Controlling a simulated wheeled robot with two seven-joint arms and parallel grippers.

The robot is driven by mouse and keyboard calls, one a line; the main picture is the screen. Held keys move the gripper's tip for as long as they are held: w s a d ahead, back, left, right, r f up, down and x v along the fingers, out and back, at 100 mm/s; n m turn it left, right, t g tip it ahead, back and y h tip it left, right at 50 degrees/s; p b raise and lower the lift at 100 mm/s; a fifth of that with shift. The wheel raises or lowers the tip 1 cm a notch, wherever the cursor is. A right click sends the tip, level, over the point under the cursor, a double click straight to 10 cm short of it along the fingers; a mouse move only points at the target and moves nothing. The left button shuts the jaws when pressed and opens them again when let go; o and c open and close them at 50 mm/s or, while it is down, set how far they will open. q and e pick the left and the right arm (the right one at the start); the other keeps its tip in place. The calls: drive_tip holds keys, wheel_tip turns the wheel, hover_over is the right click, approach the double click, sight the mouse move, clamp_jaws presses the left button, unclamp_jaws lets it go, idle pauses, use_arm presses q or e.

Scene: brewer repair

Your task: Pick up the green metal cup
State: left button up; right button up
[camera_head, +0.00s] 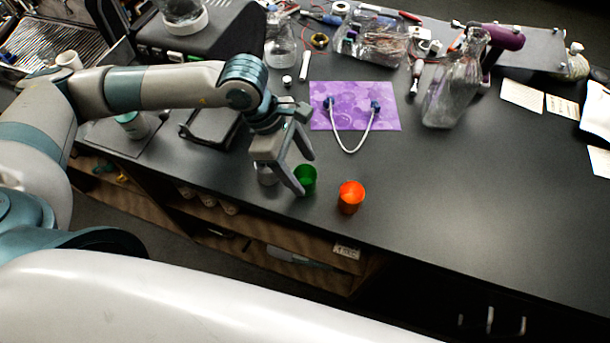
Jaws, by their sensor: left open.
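The green metal cup (308,182) stands on the dark counter near its front edge, partly hidden behind a finger of my left gripper. My left gripper (306,175) is open and points down at the cup. One finger passes in front of the cup's left side and the other is at its upper rim. I cannot tell whether the fingers touch the cup or are around it. My right gripper is not in view.
An orange cup (350,198) stands close to the right of the green cup. A purple mat (372,98) with a white tube lies behind. A glass flask (455,85) stands at the back right. The counter's right front is clear.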

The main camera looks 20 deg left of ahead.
sight(305, 181)
use_arm(q)
drive_tip(key=shift+p+x, duration=0.4)
drive_tip(key=shift+x, duration=0.45)
drive_tip(key=shift+d+f, duration=0.1)
drive_tip(key=shift+f, duration=0.3)
drive_tip(key=shift+c, duration=0.2)
drive_tip(key=c, duration=1.1)
